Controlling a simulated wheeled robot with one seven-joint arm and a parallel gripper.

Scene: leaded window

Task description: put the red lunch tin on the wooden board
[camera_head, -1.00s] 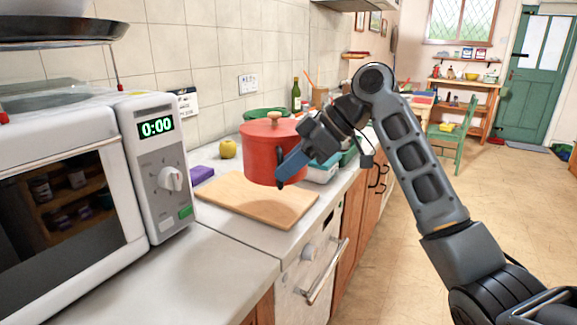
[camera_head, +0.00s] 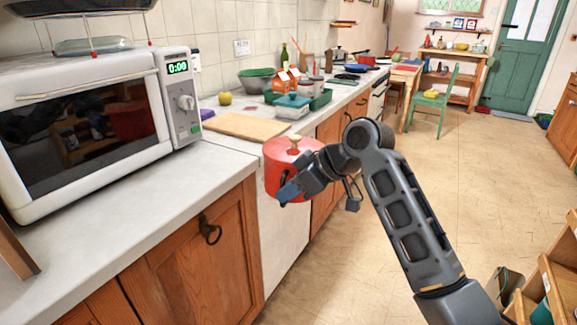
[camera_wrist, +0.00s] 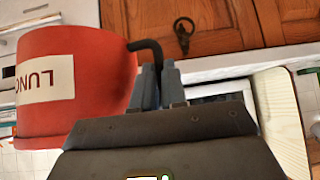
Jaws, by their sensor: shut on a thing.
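The red lunch tin (camera_head: 279,158) has a lid with a pale knob and hangs in front of the counter edge, right of and below the board in the head view. In the wrist view the tin (camera_wrist: 100,65) fills the left side, its "LUNC…" label upside down. My gripper (camera_head: 290,191) is at the tin's near side. In the wrist view my gripper (camera_wrist: 157,88) is shut on the tin's dark side handle (camera_wrist: 150,47). The wooden board (camera_head: 245,126) lies bare on the counter, apart from the tin; a pale board edge (camera_wrist: 284,120) shows at right in the wrist view.
A microwave (camera_head: 95,115) stands left of the board. A yellow apple (camera_head: 225,98) is behind it. A teal-lidded box (camera_head: 292,106), a green bowl (camera_head: 257,81) and a green tray (camera_head: 320,100) stand farther along the counter. Open floor (camera_head: 400,190) lies to the right.

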